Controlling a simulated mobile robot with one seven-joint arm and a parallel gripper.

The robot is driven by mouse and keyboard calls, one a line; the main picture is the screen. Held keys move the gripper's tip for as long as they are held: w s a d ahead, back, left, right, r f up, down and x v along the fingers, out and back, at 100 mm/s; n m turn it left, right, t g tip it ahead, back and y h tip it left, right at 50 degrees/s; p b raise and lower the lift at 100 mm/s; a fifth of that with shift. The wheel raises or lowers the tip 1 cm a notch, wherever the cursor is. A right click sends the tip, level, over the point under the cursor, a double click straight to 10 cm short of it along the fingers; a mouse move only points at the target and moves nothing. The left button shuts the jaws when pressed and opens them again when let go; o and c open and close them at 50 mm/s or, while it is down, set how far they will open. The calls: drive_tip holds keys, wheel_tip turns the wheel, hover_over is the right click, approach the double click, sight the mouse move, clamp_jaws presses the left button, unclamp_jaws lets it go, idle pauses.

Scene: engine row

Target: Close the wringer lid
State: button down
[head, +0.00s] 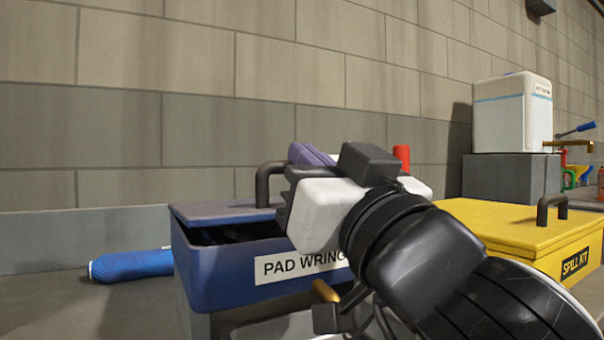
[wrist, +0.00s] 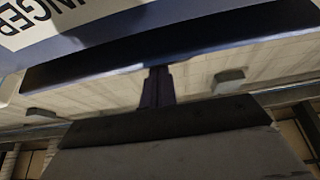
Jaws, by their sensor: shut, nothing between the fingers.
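The blue pad wringer box (head: 225,275) stands left of centre in the head view, with a white label on its front, partly covered by my arm. Its blue lid (head: 222,213) carries a dark handle (head: 262,185). A dark gap shows between the lid and the box's front rim, so the lid is not flush. My gripper's white hand is in front of the box's right part; its fingertips are hidden there. In the wrist view, my gripper (wrist: 157,85) is shut and empty, its tips close to a dark blue edge (wrist: 190,38); contact cannot be told.
A yellow spill kit box (head: 510,237) with a handle stands at right. Behind it, a white container (head: 512,112) sits on a grey block (head: 510,178). A blue roll (head: 132,265) lies left of the wringer. A block wall (head: 200,120) closes the back.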

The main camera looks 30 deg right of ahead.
drive_tip(key=shift+s+f+b, duration=0.2)
drive_tip(key=shift+f+b, duration=0.45)
drive_tip(key=shift+f, duration=0.25)
wheel_tip(320, 180, up, 20)
drive_tip(key=p, duration=0.7)
drive_tip(key=shift+r, duration=0.25)
drive_tip(key=shift+s, duration=0.1)
